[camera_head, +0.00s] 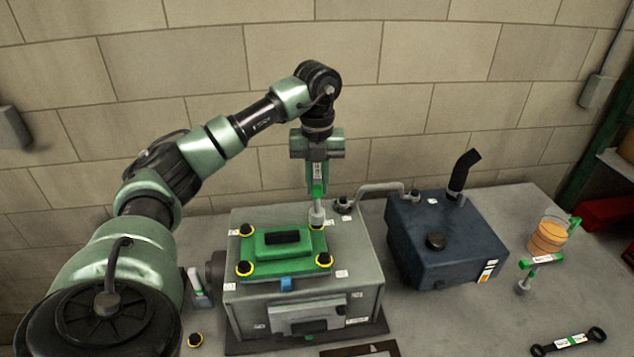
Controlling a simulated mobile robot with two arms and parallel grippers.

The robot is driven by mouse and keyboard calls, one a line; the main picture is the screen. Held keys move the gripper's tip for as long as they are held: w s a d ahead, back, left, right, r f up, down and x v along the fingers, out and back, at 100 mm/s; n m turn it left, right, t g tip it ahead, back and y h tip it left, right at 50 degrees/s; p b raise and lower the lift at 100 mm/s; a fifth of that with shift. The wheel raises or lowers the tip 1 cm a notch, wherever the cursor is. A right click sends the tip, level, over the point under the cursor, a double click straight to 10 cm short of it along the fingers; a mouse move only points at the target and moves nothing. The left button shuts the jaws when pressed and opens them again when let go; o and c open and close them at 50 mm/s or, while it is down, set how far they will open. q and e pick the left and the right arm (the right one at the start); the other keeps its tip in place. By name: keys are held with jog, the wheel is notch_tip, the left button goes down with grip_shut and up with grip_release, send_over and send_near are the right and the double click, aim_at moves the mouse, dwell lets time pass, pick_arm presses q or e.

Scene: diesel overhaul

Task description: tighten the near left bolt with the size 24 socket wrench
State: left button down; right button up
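The grey engine block (355,290) carries a green cover (285,262) with a yellow-ringed dark bolt at each corner. The near left bolt (244,268) is uncovered. The near right (324,260) and far left (246,230) bolts are also clear. My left gripper (317,165) points down and is shut on a green-handled socket wrench (317,190). The wrench is upright, its grey socket at the far right bolt (316,227); whether it is seated is unclear. Its size label is unreadable. A second green-handled socket wrench (524,284) stands on the right. My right gripper is out of view.
A dark blue tank (445,240) with pipes stands right of the block. A jar of orange liquid (548,236) and a black double-ended wrench (568,342) are farther right. A loose yellow-ringed bolt (195,340) lies at front left. A brick wall closes the back.

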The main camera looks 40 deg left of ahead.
pick_arm(q)
jog(key=shift+n, duration=0.8)
jog(key=shift+a, duration=0.1)
